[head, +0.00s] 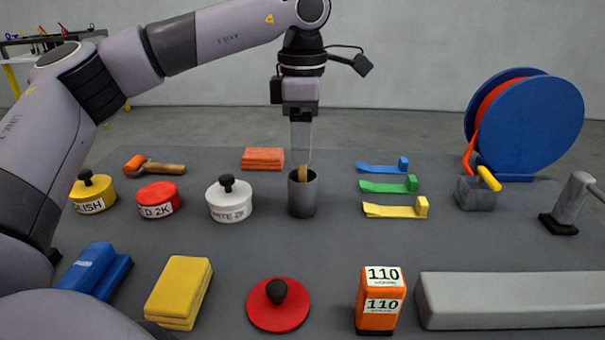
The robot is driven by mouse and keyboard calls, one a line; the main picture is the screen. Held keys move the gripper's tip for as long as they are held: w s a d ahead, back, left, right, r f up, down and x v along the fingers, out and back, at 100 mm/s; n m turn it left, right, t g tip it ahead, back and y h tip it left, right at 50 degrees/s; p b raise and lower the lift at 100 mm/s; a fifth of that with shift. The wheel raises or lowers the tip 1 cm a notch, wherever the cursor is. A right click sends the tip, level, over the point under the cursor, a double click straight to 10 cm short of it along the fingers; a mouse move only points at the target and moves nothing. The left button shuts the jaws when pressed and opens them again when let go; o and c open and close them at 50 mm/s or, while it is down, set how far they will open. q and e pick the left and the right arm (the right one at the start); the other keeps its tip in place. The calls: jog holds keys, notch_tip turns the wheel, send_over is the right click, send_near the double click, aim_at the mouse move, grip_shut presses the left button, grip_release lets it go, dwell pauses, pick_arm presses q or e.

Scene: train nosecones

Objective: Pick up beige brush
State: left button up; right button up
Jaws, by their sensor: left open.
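A dark grey cup (302,197) stands upright in the middle of the table. The beige brush (303,173) stands in it, with only a short tan end showing above the rim. My left gripper (301,160) points straight down over the cup, its fingers at the brush's upper end. The jaws are open; whether a finger touches the brush cannot be told. The rest of the brush is hidden inside the cup. My right gripper is not in view.
A white tin (229,203) stands close left of the cup. An orange stack (263,158) lies behind. Table space in front of the cup is clear.

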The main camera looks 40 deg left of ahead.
pick_arm(q)
grip_shut()
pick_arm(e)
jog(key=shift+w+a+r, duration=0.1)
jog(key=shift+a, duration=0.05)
